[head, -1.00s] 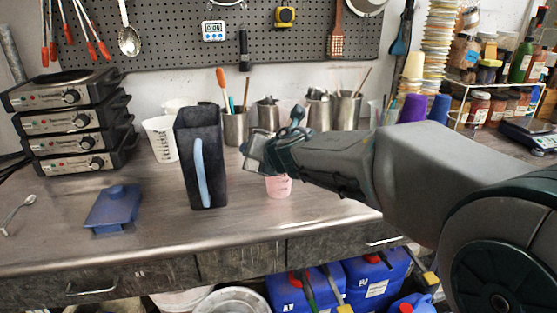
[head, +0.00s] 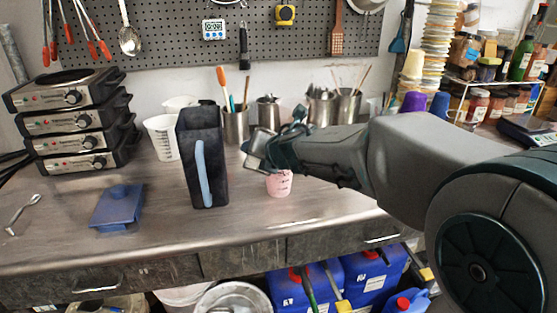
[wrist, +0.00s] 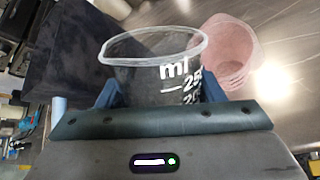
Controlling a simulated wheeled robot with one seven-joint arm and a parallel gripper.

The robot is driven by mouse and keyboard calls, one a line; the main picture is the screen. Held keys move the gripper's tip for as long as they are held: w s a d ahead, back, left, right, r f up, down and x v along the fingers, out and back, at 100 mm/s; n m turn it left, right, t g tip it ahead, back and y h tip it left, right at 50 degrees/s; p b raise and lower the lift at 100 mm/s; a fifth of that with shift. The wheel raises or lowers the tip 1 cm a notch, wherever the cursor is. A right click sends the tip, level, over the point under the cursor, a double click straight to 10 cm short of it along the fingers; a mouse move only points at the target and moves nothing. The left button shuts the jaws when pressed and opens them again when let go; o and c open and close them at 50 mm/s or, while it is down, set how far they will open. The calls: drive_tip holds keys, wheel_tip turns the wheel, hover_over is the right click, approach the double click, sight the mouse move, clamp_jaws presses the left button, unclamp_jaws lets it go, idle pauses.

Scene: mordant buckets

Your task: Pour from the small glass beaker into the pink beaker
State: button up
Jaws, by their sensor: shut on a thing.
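The small glass beaker (wrist: 150,75) is clear with white "ml" markings and sits between the two blue fingers of my gripper (wrist: 155,92) in the wrist view. My gripper is shut on it. The beaker's contents cannot be made out. The pink beaker (wrist: 228,52) stands on the counter just beyond the glass beaker, to its right in the wrist view. In the head view the pink beaker (head: 279,184) stands below my gripper (head: 256,150), its top partly hidden by it. The glass beaker is hard to make out in the head view.
A tall dark pitcher with a light blue handle (head: 203,160) stands left of my gripper. A white measuring jug (head: 162,138) and metal tool cups (head: 235,127) stand behind.

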drive_tip(key=shift+r+p, duration=0.2)
drive_tip(key=shift+p, duration=0.2)
drive_tip(key=shift+f+m+g+p, duration=0.45)
drive_tip(key=shift+g+p, duration=0.45)
drive_tip(key=shift+p, duration=0.55)
idle(0.6)
drive_tip(key=shift+r+m+g+y+p, duration=0.3)
drive_tip(key=shift+r+m+g+p, duration=0.25)
drive_tip(key=shift+p, duration=1.3)
idle(0.9)
drive_tip(key=shift+f+g+p, duration=0.25)
drive_tip(key=shift+f+p, duration=0.05)
drive_tip(key=shift+p, duration=0.15)
idle(0.9)
drive_tip(key=f+n+t+b, duration=0.1)
drive_tip(key=b, duration=0.4)
drive_tip(key=shift+s+f+t+b, duration=0.1)
drive_tip(key=shift+f+t+b, duration=0.15)
drive_tip(key=shift+t+b, duration=0.1)
drive_tip(key=t+b, duration=0.1)
drive_tip(key=b, duration=0.2)
drive_tip(key=shift+r+n+t, duration=0.35)
drive_tip(key=shift+n, duration=0.05)
drive_tip(key=shift+b, duration=0.9)
drive_tip(key=shift+r, duration=0.3)
